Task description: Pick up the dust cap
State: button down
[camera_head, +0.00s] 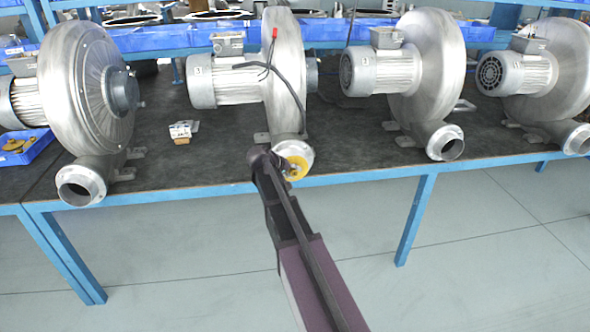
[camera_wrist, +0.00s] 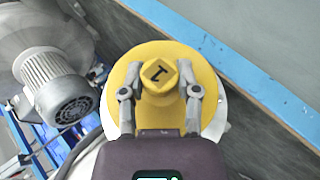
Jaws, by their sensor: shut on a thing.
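In the head view my gripper (camera_head: 275,165) reaches the outlet of the second blower (camera_head: 285,70) from the left. The yellow cap (camera_head: 297,168) shows partly behind the gripper there, at that outlet. I cannot tell whether the cap is fully seated.
Blowers stand to the left (camera_head: 85,90) and right (camera_head: 430,65) on the dark bench (camera_head: 350,140), their outlets open. A blue tray (camera_head: 35,148) holds yellow pieces at the far left. The floor in front is clear.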

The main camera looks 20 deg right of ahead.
jog(key=shift+s+r, duration=0.1)
jog(key=shift+s+a+r+p, duration=0.1)
jog(key=shift+s+r+p, duration=0.45)
jog(key=shift+p, duration=0.3)
jog(key=s+a+r+p, duration=0.1)
jog(key=s+r+p, duration=0.2)
jog(key=s, duration=0.3)
jog(key=s+a+r+p, duration=0.2)
jog(key=s+r+p, duration=0.1)
jog(key=s, duration=0.3)
jog(key=shift+a+r, duration=0.3)
jog(key=shift+r, duration=0.05)
jog(key=shift+r+p, duration=0.1)
jog(key=shift+p, duration=0.2)
notch_tip(320, 180, up, 4)
jog(key=p, duration=0.4)
jog(key=shift+r, duration=0.25)
jog(key=shift+w, duration=0.15)
